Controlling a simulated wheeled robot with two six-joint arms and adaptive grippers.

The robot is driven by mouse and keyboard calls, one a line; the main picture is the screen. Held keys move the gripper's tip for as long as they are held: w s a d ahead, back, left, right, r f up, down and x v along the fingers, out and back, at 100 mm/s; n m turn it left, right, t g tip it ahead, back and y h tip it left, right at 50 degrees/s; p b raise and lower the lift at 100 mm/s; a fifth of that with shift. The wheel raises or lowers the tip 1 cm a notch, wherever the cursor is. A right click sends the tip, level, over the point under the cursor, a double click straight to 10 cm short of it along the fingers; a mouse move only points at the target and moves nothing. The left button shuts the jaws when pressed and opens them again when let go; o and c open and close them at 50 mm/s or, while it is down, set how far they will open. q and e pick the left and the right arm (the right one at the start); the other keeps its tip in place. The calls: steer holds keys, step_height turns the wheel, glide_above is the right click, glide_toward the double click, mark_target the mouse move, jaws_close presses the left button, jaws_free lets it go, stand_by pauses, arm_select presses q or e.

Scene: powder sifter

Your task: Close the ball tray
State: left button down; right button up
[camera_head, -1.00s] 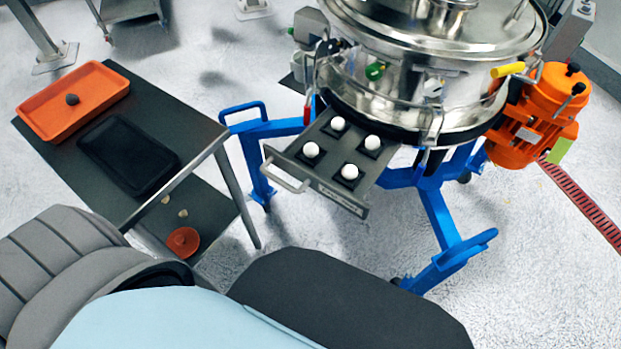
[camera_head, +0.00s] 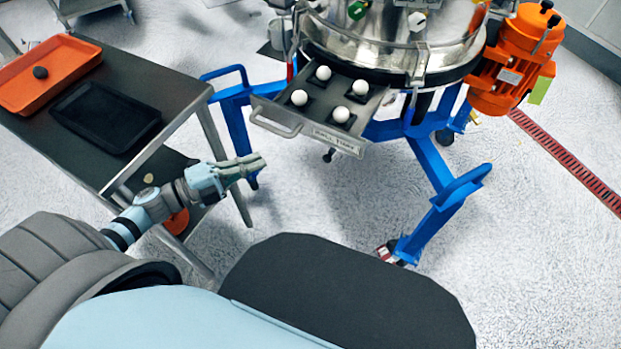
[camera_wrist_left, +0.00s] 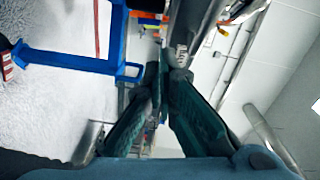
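The ball tray (camera_head: 318,122) is a grey drawer pulled out from under the steel sifter (camera_head: 385,45). It holds several white balls in dark square seats. Its bar handle (camera_head: 275,124) is on the left part of its front. My left gripper (camera_head: 258,165) is below and left of the handle in the head view, apart from it. Its fingers look closed together and empty. In the left wrist view the dark green fingers (camera_wrist_left: 166,72) converge at their tips. I cannot clearly make out the tray in that view. My right gripper is not in view.
A blue frame (camera_head: 430,160) carries the sifter, with an orange motor (camera_head: 510,60) at its right. A dark table (camera_head: 165,85) at the left holds an orange tray (camera_head: 85,52) and a black tray (camera_head: 105,120). The floor below the ball tray is mostly clear.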

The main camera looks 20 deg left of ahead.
arm_select(q)
steer(key=s+d+r+m+g+h, duration=0.3)
steer(key=s+d+r+m, duration=0.1)
steer(key=m, duration=0.1)
glide_toward(340, 145)
steer(key=s+d, duration=0.1)
steer(key=d, duration=0.2)
steer(key=w, duration=0.2)
steer(key=w+b, duration=0.1)
steer(key=shift+w+d+f, duration=0.2)
steer(key=shift+w+d, duration=0.05)
steer(key=shift+w, duration=0.1)
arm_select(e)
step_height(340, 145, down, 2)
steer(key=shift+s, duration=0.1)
